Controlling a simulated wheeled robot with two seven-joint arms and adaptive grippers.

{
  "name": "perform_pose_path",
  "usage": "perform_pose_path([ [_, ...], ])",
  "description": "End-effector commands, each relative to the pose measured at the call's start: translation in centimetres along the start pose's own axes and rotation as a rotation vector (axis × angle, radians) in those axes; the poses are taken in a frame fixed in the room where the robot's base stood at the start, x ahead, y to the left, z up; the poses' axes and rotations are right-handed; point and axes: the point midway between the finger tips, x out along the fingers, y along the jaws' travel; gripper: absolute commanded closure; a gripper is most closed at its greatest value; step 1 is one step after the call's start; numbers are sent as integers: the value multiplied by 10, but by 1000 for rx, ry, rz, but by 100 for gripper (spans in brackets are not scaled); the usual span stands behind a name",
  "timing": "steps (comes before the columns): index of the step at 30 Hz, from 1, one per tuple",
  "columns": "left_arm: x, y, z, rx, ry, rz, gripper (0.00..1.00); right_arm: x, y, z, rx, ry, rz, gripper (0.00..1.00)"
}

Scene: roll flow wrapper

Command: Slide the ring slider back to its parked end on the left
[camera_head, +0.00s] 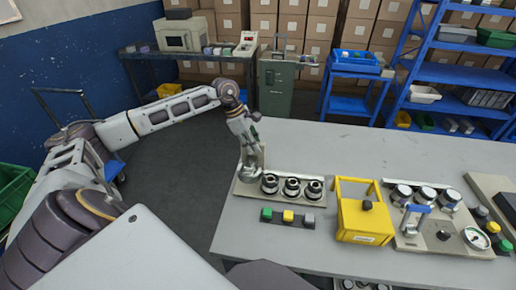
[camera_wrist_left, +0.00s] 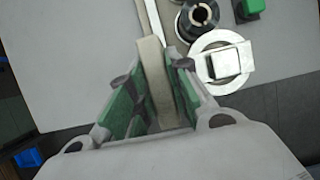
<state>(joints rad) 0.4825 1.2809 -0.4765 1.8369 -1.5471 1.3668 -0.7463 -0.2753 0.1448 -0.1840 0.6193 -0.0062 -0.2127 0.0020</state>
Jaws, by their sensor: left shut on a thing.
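My left gripper (camera_head: 247,172) is at the left end of a beige panel (camera_head: 244,191) on the grey table. In the left wrist view, its green-padded fingers (camera_wrist_left: 152,95) are shut on a beige upright bar (camera_wrist_left: 153,70). A silver ring with a square block (camera_wrist_left: 226,63) lies just right of the fingers, and a dark round fitting (camera_wrist_left: 198,18) lies beyond it. In the head view the panel carries a row of three dark round fittings (camera_head: 291,187). I cannot tell for sure which part is the ring slider. My right gripper is not seen.
A yellow bin (camera_head: 362,221) and a fixture with a blue handle (camera_head: 417,215) stand to the right. The table's back (camera_head: 330,147) is clear.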

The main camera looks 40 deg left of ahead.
Motion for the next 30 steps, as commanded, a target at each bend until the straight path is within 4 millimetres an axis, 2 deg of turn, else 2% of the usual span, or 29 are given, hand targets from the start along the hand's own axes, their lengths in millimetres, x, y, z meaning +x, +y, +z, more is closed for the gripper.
perform_pose_path([
  [6, -3, 1, -6, 1, 3, 2, 100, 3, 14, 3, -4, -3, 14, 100],
  [16, -4, 1, -8, 0, 7, 3, 100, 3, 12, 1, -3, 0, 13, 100],
  [17, -4, 1, -8, 0, 7, 3, 77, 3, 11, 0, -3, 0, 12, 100],
  [21, -4, 1, -7, 0, 5, 2, 59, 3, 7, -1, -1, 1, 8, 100],
  [28, -3, 0, -6, 0, 3, 1, 59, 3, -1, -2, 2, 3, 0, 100],
  [30, -3, 0, -6, 0, 3, 1, 59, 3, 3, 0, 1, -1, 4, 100],
])
